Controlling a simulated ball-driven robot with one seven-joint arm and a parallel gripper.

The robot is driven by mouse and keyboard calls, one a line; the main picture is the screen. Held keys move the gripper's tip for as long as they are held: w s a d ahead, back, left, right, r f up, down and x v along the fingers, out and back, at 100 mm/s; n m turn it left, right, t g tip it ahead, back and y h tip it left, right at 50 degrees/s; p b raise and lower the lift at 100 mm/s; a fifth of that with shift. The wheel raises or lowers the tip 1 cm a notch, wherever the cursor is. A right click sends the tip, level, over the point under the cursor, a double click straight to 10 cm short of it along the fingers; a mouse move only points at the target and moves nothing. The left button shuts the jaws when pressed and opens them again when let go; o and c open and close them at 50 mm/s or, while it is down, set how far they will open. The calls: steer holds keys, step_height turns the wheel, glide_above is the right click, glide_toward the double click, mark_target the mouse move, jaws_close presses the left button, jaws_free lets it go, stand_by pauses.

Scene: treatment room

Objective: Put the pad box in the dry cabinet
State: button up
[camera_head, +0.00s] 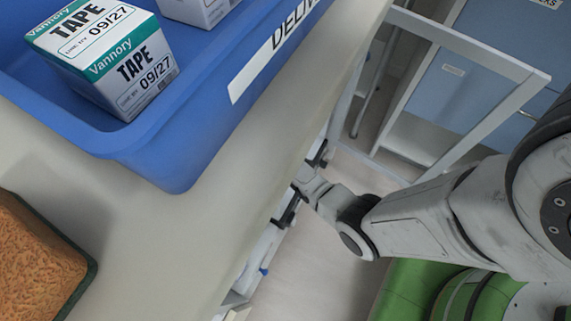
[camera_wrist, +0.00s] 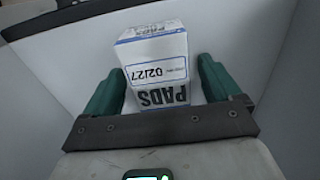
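The pad box (camera_wrist: 158,85) is a white carton with a blue edge, and its label reads PADS and 02/27 upside down. In the wrist view it stands between the two green fingers of my gripper (camera_wrist: 160,85). A narrow gap shows between the box and the right finger, and the left finger is very close to its side. The fingers look open around it. I cannot tell which cabinet is the dry one.
A blue bin (camera_head: 185,150) with a tape box (camera_head: 125,80) and another carton (camera_head: 205,8) stands on the pale table (camera_head: 215,220). A brown, rough-topped block (camera_head: 35,260) lies at left. A white frame (camera_head: 470,50) and blue cabinet fronts (camera_head: 460,75) are at right. Pale walls (camera_wrist: 275,60) surround the pad box.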

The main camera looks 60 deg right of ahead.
steer(key=shift+r, duration=0.1)
step_height(320, 180, up, 12)
steer(key=p, duration=0.6)
